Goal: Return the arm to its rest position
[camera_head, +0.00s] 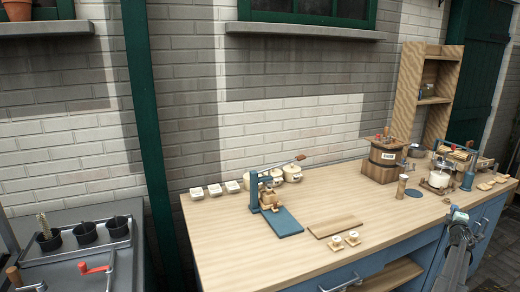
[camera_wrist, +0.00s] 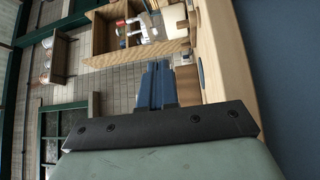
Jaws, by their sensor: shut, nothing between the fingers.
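My gripper (camera_wrist: 157,82) shows in the wrist view, its blue-grey fingers together beyond a dark bar, with nothing between them. The wrist view is turned on its side, and the fingers point toward a wooden shelf unit and the worktop. In the head view my arm (camera_head: 459,248) stands at the right front, overlapping the front edge of the wooden worktop (camera_head: 240,240). The fingertips are hard to make out there.
A wooden board (camera_head: 335,226) lies in the middle. A tall shelf (camera_head: 408,90) stands behind. The worktop's front left is clear.

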